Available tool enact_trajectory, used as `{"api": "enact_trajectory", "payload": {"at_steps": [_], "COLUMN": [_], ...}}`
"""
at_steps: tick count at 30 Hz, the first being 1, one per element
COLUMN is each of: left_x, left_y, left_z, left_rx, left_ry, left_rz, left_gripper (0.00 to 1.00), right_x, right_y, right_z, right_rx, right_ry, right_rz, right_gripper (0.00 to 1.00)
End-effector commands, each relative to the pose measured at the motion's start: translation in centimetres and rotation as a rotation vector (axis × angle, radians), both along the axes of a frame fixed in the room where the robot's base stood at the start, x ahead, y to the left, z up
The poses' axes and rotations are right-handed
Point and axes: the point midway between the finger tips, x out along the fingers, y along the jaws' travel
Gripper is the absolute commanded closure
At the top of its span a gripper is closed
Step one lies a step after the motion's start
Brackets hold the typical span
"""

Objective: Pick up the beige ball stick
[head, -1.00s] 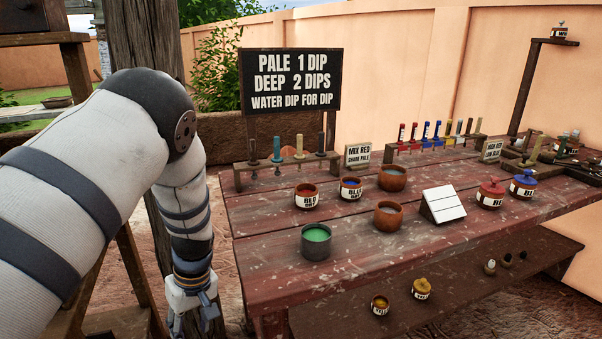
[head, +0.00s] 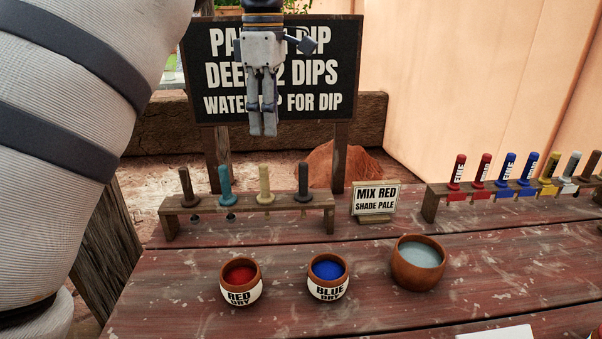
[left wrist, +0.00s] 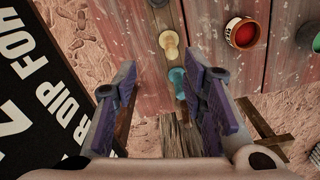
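The beige ball stick (head: 264,180) stands upright in a small wooden rack (head: 290,205), between a teal stick (head: 225,182) and a dark grey stick (head: 303,180). A brown stick (head: 185,185) is at the rack's left end. My left gripper (head: 262,132) points down in front of the sign, above the beige stick in the picture and apart from it. In the left wrist view its fingers (left wrist: 160,68) are spread with nothing between them. That view also shows the beige stick (left wrist: 169,43) from above, beyond the fingertips, and the teal stick (left wrist: 177,78) nearer.
A dark sign (head: 330,70) stands behind the rack. A "MIX RED" card (head: 375,200) is right of it. A red pot (head: 240,285), a blue pot (head: 328,280) and a water bowl (head: 417,265) stand in front. Another rack (head: 430,200) holds several coloured sticks at right.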

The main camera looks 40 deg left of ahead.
Motion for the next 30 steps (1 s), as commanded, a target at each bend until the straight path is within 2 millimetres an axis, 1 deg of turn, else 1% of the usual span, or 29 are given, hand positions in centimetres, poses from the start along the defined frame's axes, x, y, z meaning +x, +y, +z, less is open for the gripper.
{"api": "enact_trajectory", "payload": {"at_steps": [2, 6, 9, 11, 14, 18, 21, 27, 29, 30], "left_x": [-0.2, -0.2, -0.2, -0.2, -0.6, -0.8, -0.8, -0.8, -0.8, -0.8], "left_y": [0.0, 0.0, 0.0, 0.0, -0.1, -0.1, -0.1, -0.1, -0.1, -0.1], "left_z": [-1.1, -4.3, -6.0, -6.6, -8.1, -10.8, -11.7, -11.9, -11.9, -11.9], "left_rx": [-0.003, -0.001, 0.0, 0.0, -0.002, -0.001, 0.0, 0.0, 0.0, 0.0], "left_ry": [0.003, 0.003, 0.001, 0.001, 0.0, 0.0, -0.002, -0.001, -0.001, -0.001], "left_rz": [0.001, 0.001, -0.001, -0.001, 0.0, -0.002, -0.001, -0.002, -0.002, -0.002], "left_gripper": [0.61, 0.61, 0.61, 0.61, 0.61, 0.61, 0.61, 0.61, 0.75, 0.84], "right_x": [0.0, 0.2, 0.3, 0.4, 0.8, 1.2, 1.2, 1.1, 1.1, 1.1], "right_y": [0.0, 0.0, 0.0, 0.0, 0.0, 0.0, 0.0, 0.0, 0.0, 0.0], "right_z": [0.2, 0.4, 0.5, 0.5, 0.9, 1.2, 1.2, 1.2, 1.2, 1.2], "right_rx": [0.0, 0.001, 0.0, 0.0, 0.001, 0.0, 0.0, 0.0, 0.0, 0.0], "right_ry": [-0.001, -0.009, -0.012, -0.015, -0.03, -0.042, -0.042, -0.04, -0.04, -0.04], "right_rz": [0.0, 0.0, 0.0, 0.0, 0.0, 0.0, 0.0, 0.0, 0.0, 0.0], "right_gripper": [0.6, 0.6, 0.6, 0.6, 0.6, 0.6, 0.6, 0.6, 0.6, 0.6]}}
